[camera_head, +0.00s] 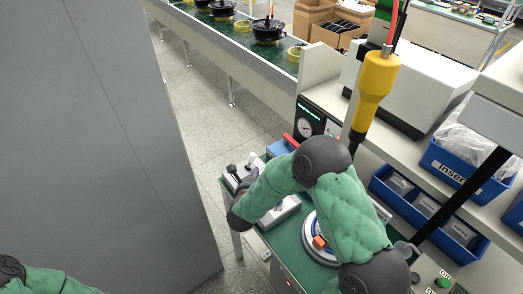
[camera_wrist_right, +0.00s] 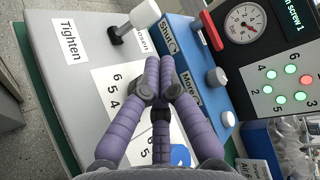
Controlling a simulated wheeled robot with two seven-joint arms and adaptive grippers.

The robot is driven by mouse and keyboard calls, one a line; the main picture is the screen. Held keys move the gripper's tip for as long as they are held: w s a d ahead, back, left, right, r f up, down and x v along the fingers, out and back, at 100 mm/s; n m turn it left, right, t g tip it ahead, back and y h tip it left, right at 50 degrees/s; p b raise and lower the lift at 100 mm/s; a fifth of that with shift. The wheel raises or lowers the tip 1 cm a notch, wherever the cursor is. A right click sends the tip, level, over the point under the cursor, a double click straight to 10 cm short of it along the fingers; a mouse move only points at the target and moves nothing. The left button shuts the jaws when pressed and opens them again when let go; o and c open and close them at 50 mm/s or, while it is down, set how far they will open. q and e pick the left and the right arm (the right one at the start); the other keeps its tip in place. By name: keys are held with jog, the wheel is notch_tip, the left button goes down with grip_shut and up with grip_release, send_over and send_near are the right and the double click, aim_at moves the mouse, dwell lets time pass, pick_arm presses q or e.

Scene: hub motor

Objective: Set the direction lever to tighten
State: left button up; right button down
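The direction lever (camera_wrist_right: 120,34) has a black base and a white handle and stands on a grey panel in the right wrist view. Its handle points up and right, away from the "Tighten" label (camera_wrist_right: 70,41) and toward the partly hidden "Loosen" label (camera_wrist_right: 143,40). My right gripper (camera_wrist_right: 159,66) has its purple fingers together, with nothing seen between them. Its tips are below and right of the lever, apart from it in the picture. In the head view, my right forearm partly covers this panel (camera_head: 286,207). My left gripper is out of view; only part of the left arm shows.
A blue box with white knobs (camera_wrist_right: 217,77) and a pressure gauge (camera_wrist_right: 241,23) stand right of the fingers. In the head view, a yellow tool (camera_head: 373,84) hangs above the bench, and blue bins (camera_head: 447,168) stand at the right. A grey partition (camera_head: 105,130) fills the left.

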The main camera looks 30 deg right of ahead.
aim_at(251, 161)
jog(key=shift+w+d, duration=0.1)
jog(key=shift+s+a+r, duration=0.25)
jog(key=shift+s, duration=0.05)
jog(key=shift+w+d+f, duration=0.15)
jog(key=shift+w+f, duration=0.05)
jog(key=b+x, duration=0.1)
jog(key=x, duration=0.8)
jog(key=shift+w+d, duration=0.2)
jog(key=shift+w, duration=0.1)
jog(key=shift+b, duration=0.3)
